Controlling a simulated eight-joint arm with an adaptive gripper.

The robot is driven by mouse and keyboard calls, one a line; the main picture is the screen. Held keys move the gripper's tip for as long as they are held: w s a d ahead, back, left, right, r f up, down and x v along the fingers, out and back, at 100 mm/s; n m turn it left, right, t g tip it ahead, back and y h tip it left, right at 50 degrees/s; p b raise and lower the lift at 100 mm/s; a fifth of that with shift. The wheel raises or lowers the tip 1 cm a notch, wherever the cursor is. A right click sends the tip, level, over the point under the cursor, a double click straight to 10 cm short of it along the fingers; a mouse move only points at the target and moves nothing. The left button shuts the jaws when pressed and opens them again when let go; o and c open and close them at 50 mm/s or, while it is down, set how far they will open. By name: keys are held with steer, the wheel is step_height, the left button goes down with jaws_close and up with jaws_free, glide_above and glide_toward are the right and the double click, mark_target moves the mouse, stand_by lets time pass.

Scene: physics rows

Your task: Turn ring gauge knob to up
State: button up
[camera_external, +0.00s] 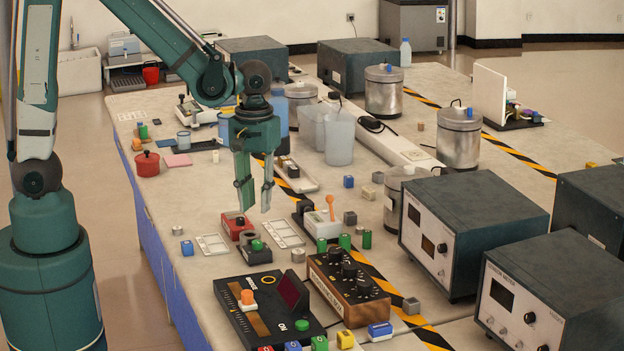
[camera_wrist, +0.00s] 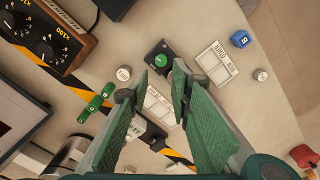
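My gripper (camera_external: 254,197) is open and empty, pointing down above the table's left part. In the wrist view its green fingers (camera_wrist: 165,82) are apart, with a small block with a green button between and beyond the tips. A wooden box with several black knobs (camera_external: 347,283) stands to the right of and nearer than the gripper; it also shows in the wrist view (camera_wrist: 50,38), with dial marks and "x100". A black panel (camera_external: 265,312) with a yellow ring mark, orange knob and green button lies beside it. I cannot tell which knob is the ring gauge knob.
White slotted trays (camera_external: 282,234) lie nearby. Grey instrument boxes (camera_external: 470,230) crowd the right. Small blocks and green cylinders stand around the wooden box.

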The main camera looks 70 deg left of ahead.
steer(key=shift+s+r+n+b, duration=0.1)
steer(key=shift+r+n+b, duration=0.2)
steer(key=shift+n, duration=0.7)
steer(key=shift+w+r+n+b, duration=0.15)
steer(key=shift+r+n, duration=0.2)
steer(key=shift+n, duration=0.65)
steer(key=shift+s+r+n+b, duration=0.15)
steer(key=shift+r+n+b, duration=0.15)
steer(key=shift+n, duration=0.7)
steer(key=m+p, duration=0.4)
steer(key=m, duration=1.1)
glide_above(257, 242)
steer(key=shift+f, duration=2.1)
steer(key=shift+f, duration=0.15)
steer(key=shift+f+b, duration=0.7)
steer(key=shift+f, duration=3)
